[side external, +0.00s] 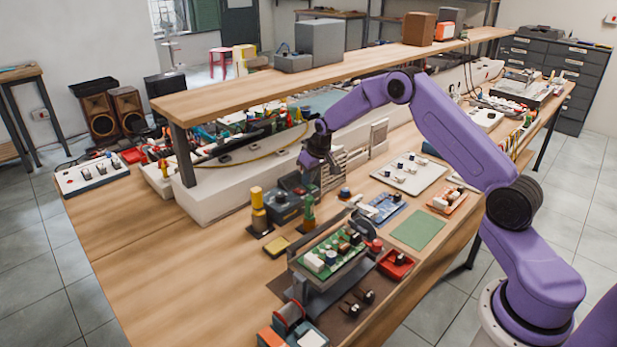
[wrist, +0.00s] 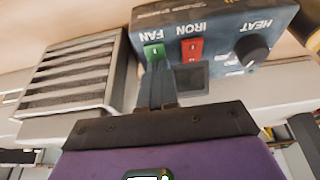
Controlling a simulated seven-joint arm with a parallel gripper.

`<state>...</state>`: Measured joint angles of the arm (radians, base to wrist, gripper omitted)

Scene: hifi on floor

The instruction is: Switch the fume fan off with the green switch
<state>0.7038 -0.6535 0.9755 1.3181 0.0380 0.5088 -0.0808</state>
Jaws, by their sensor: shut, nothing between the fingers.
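The dark control box (wrist: 215,20) fills the top of the wrist view, its labels upside down. Its green switch (wrist: 154,50) is marked FAN, with a red switch (wrist: 190,48) marked IRON and a black knob (wrist: 252,48) marked HEAT beside it. My gripper (wrist: 157,68) is shut and empty, its tips right at the near edge of the green switch; I cannot tell whether they touch. A slatted grey unit (wrist: 70,75), perhaps the fume fan, stands left in the wrist view.
A wooden shelf (side external: 330,68) runs above the back of the bench. A yellow-topped post (side external: 258,210) stands left of the box, and a green circuit board in a holder (side external: 330,255) is in front. The bench's left front (side external: 150,275) is bare.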

